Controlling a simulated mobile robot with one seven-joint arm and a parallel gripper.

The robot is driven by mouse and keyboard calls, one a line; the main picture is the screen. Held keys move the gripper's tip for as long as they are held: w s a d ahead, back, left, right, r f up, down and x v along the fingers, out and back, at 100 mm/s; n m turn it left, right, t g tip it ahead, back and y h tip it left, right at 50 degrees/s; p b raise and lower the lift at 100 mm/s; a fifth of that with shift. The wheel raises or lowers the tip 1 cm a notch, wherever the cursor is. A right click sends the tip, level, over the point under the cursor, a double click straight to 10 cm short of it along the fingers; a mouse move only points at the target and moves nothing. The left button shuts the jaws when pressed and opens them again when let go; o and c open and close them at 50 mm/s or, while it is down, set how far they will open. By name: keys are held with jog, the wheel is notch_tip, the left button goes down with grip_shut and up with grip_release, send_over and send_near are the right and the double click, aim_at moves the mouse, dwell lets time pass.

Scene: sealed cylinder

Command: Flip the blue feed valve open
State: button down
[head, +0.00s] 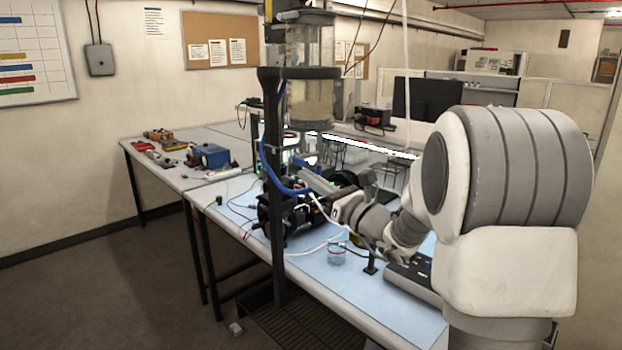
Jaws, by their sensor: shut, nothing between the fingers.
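The clear sealed cylinder (312,95) stands upright on a dark post frame at the front edge of the bench, with pale material in its lower part. A blue tube (275,178) curves down from the cylinder's left side and bends right below it. I cannot clearly make out the blue feed valve among the small parts under the cylinder. My arm reaches in from the right, and my gripper (313,178) is just below the cylinder, close to the blue tube. It is shut with nothing in it. Whether it touches anything there is too small to tell.
Dark machinery (285,212) and loose cables crowd the bench around my gripper. A small clear jar (336,252) and a grey box (412,277) stand nearer the front. The dark post (274,235) rises in front of the bench. Floor at the left is clear.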

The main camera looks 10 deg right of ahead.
jog(key=shift+s+r+p, duration=0.1)
jog(key=shift+r+p, duration=0.1)
jog(key=shift+p, duration=0.2)
jog(key=shift+s+d+r+g+h+p, duration=0.15)
jog(key=shift+r+g+h+p, duration=0.45)
jog(key=shift+g+p, duration=0.55)
jog(key=shift+g+h, duration=0.5)
jog(key=shift+g, duration=0.25)
jog(key=r, duration=0.1)
jog(key=r+p, duration=0.1)
jog(key=r, duration=0.1)
jog(key=w+r+p, duration=0.1)
jog(key=shift+a+r, duration=0.25)
jog(key=shift+r, duration=0.15)
